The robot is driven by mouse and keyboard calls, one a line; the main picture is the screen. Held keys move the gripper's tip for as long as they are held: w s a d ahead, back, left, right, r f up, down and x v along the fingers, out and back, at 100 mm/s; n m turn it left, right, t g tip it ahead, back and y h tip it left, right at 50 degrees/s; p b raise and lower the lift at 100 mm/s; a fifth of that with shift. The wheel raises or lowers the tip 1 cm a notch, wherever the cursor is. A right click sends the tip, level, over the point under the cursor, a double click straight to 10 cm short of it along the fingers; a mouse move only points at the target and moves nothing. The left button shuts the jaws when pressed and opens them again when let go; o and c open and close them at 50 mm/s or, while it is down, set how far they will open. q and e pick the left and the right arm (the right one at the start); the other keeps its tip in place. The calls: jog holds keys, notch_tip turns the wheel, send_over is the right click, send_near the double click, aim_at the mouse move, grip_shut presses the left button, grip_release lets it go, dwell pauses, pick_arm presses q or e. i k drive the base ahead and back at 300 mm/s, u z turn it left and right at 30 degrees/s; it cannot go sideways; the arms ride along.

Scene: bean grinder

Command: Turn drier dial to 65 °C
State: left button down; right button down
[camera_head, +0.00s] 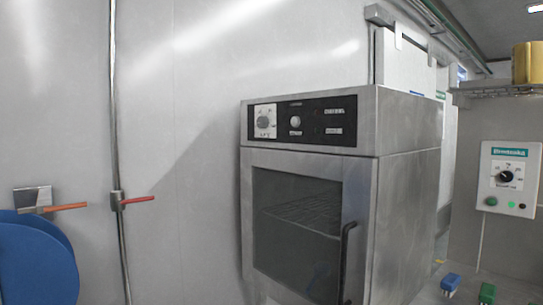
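The drier (305,190) is a steel cabinet with a dark glass door in the middle of the head view. Its door looks shut and has a black handle (345,260) on the right. A black control panel (318,121) runs along its top front. A light dial (265,121) sits on a white plate at the panel's left end. Its scale is too small to read. A small round knob (295,121) sits to its right. Neither of my grippers shows in the view.
A grey control box (510,178) with a black dial and buttons is at the right. A blue round object (35,265) is at lower left. Two orange-red levers (136,200) stick out near the left wall's pipe. Small blue and green pieces (451,282) lie at lower right.

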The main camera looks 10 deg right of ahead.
aim_at(262, 121)
jog(key=u, duration=0.6)
jog(key=i, duration=1.35)
jog(key=z, duration=0.3)
